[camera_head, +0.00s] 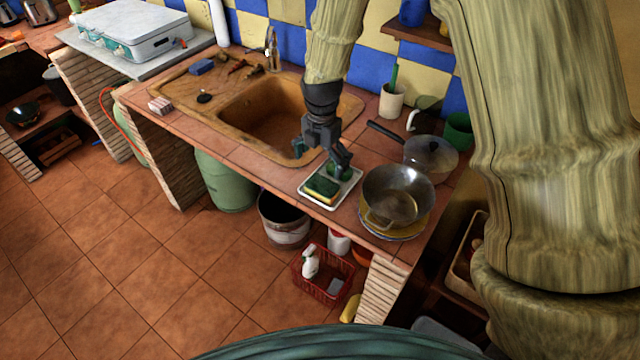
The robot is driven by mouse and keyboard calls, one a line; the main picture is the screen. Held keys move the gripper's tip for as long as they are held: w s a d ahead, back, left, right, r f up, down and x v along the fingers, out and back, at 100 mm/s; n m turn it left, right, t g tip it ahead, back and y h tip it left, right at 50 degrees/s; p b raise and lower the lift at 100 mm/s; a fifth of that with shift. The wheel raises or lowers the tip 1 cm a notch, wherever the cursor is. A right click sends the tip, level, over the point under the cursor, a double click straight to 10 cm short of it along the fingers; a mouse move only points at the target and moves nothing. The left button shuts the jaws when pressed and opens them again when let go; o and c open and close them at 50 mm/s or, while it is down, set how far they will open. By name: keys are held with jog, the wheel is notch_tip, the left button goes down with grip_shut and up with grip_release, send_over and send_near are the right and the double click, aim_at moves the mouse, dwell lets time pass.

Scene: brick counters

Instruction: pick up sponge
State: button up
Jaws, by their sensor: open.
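A sponge (321,188), yellow with a dark green top, lies in a small white tray (333,203) on the tiled counter, to the right of the sink. My gripper (320,160) is open and points down just above and behind the sponge, over the tray. One finger hangs to the left and the other reaches down to the right, near a dark green item in the tray's back part. The fingers partly hide that item, and I cannot tell whether they touch it.
A metal pan (397,194) on yellow plates stands close to the tray's right. The sink basin (268,118) is left of my gripper. A blue sponge-like block (201,67) lies at the sink's far left.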

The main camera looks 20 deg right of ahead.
aim_at(320, 187)
jog(key=shift+s+a+f+p, duration=0.1)
jog(key=shift+s+f+p, duration=0.2)
jog(key=shift+s+f, duration=0.3)
jog(key=f, duration=0.1)
jog(key=w+f, duration=0.1)
jog(key=shift+f, duration=0.4)
jog(key=shift+s+f, duration=0.1)
jog(key=shift+f, duration=0.05)
jog(key=shift+s+p, duration=0.3)
jog(key=shift+p, duration=0.2)
jog(key=shift+a+f+p, duration=0.2)
jog(key=shift+f+p, duration=0.95)
jog(key=shift+f, duration=1.4)
jog(key=c, duration=0.8)
